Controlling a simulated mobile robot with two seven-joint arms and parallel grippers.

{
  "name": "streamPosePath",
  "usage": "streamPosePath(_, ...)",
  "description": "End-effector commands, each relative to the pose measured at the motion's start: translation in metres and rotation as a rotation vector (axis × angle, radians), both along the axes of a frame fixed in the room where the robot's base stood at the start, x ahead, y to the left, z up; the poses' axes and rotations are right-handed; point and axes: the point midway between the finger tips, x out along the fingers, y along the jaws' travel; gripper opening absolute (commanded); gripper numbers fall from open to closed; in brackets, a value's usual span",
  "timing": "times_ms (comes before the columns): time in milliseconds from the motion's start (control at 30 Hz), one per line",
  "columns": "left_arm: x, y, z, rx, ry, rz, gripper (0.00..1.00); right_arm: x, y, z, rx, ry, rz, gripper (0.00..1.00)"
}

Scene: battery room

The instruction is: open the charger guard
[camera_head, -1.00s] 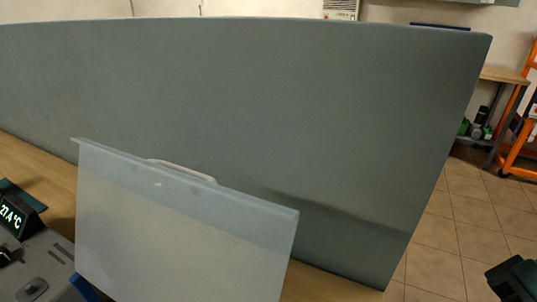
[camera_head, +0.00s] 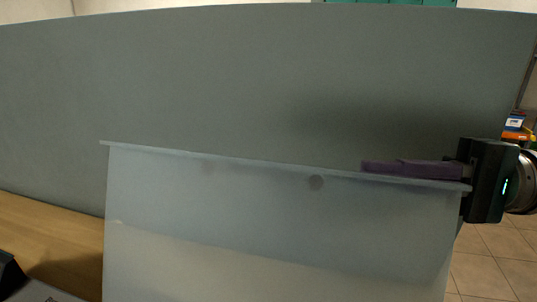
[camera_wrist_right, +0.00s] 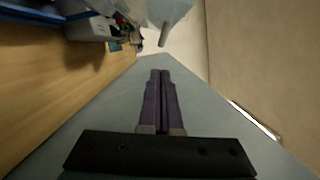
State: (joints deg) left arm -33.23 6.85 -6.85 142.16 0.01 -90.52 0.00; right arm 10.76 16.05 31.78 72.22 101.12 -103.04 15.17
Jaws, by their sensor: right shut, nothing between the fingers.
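The charger guard (camera_head: 280,225) is a translucent pale panel standing upright in the lower middle of the head view. Two dark round spots show near its top edge; its handle cannot be made out there. In the right wrist view, part of the guard (camera_wrist_right: 172,10) and what looks like its handle (camera_wrist_right: 163,36) show at the top, ahead of the fingertips. My right gripper (camera_head: 368,167) is shut and empty, with purple fingers pointing left behind the guard's top right edge. The fingers also show in the right wrist view (camera_wrist_right: 160,76). Whether they touch the guard is unclear. My left gripper is out of view.
A tall grey-green partition (camera_head: 250,80) stands behind the guard. A wooden tabletop (camera_head: 50,230) shows at the left, with a dark device (camera_head: 10,272) at its corner. Tiled floor (camera_head: 495,260) lies to the right.

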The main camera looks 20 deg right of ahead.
Motion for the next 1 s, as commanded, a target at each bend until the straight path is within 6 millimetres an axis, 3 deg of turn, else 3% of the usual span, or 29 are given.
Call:
streamPosePath(200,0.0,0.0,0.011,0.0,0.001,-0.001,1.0,0.015,0.04,0.005,0.002,0.0,0.004,0.0)
streamPosePath(400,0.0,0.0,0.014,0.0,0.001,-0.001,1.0,0.025,0.065,0.005,-0.001,-0.001,0.001,0.0)
streamPosePath(867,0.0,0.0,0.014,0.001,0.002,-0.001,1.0,0.028,0.074,0.004,-0.003,0.0,0.001,0.0)
streamPosePath(1000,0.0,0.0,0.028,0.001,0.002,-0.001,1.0,0.022,0.078,0.016,-0.032,-0.04,0.001,0.0)
